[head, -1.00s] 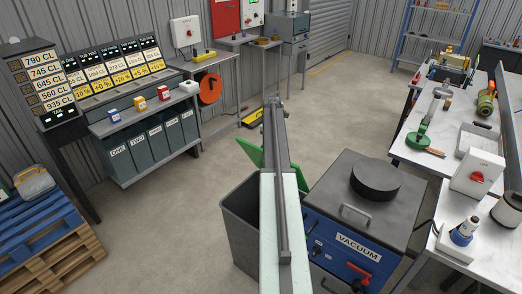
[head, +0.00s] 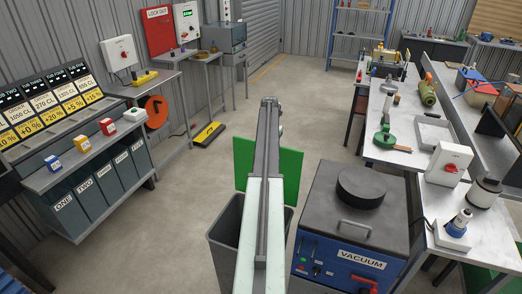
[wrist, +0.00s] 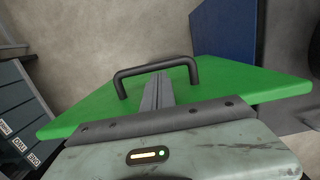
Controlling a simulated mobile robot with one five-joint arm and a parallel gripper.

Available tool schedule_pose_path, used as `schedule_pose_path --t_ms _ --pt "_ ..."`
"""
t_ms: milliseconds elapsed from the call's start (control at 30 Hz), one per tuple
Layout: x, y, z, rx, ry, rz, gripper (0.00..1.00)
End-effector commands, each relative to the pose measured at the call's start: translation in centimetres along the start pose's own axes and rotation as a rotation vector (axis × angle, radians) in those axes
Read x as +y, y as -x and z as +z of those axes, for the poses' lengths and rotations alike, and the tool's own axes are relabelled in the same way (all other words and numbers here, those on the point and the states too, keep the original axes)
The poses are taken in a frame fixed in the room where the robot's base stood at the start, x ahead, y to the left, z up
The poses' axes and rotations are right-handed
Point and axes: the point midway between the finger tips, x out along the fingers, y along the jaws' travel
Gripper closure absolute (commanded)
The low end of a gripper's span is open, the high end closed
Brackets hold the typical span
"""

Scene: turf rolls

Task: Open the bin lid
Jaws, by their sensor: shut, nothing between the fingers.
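The dark grey bin (head: 223,240) stands below my arm in the head view, its near part partly hidden by the arm. Its green lid (head: 288,175) stands raised at the far side of the bin, showing on both sides of my arm. In the wrist view the lid (wrist: 225,80) fills the middle and carries a black bar handle (wrist: 125,75). My gripper (wrist: 160,77) is shut and empty, its fingertips at the handle's opening just below the bar. I cannot tell whether they touch. The gripper is hidden behind my arm in the head view.
A blue and grey vacuum unit (head: 345,262) stands close right of the bin. A workbench with tools (head: 400,150) is further right. A shelf of labelled bins (head: 95,185) is at the left. Grey floor (head: 185,205) is open beyond and left of the bin.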

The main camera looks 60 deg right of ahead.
Motion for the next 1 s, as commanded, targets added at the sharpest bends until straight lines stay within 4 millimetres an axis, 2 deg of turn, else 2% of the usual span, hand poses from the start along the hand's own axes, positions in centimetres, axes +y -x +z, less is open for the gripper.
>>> schedule_pose_path --t_ms 100,667,767,1000 --pt "-0.5 -0.3 0.6 -0.008 -0.001 0.002 1.00" --pt "-0.8 0.1 0.7 -0.010 -0.002 0.003 1.00" --pt "-0.8 1.1 0.6 -0.010 -0.002 0.003 1.00" --pt "-0.8 5.7 0.4 -0.009 -0.001 0.003 1.00"
